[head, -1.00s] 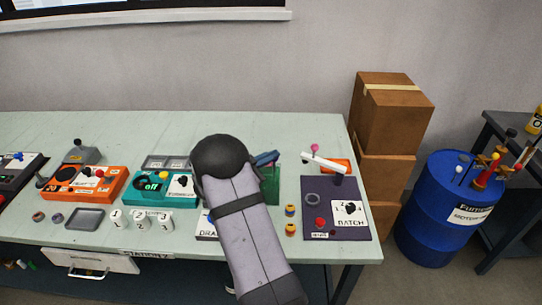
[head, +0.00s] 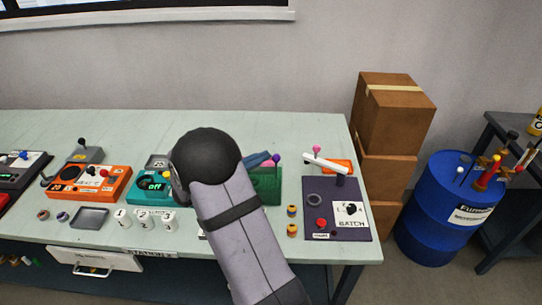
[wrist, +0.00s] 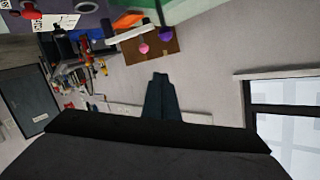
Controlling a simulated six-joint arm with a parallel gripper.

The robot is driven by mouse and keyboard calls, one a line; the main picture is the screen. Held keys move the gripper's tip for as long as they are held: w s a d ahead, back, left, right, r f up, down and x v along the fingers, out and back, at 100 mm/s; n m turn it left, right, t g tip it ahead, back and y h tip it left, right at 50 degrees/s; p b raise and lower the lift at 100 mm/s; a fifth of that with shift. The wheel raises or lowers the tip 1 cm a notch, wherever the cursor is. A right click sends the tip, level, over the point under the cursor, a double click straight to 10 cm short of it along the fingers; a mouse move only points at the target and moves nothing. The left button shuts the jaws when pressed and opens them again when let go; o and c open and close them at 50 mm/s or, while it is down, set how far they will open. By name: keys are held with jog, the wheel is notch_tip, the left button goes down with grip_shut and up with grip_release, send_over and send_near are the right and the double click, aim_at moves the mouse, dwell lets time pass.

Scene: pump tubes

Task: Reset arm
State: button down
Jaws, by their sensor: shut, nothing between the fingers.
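My arm reaches over the table's front edge in the head view, its dark rounded elbow covering part of the teal panel (head: 150,192). My gripper (wrist: 160,78) shows in the wrist view as a dark pair of fingers, closed together with nothing held. It points at the plain wall and is clear of the table. In the head view the gripper's bluish end (head: 257,160) shows only partly behind my arm, near the green box (head: 268,188).
The purple BATCH panel (head: 318,195) with a white lever (head: 325,163) stands to the right of my arm. Cardboard boxes (head: 392,115) and a blue barrel (head: 445,210) stand beyond the table.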

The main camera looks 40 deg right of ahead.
jog(key=shift+v, duration=1.5)
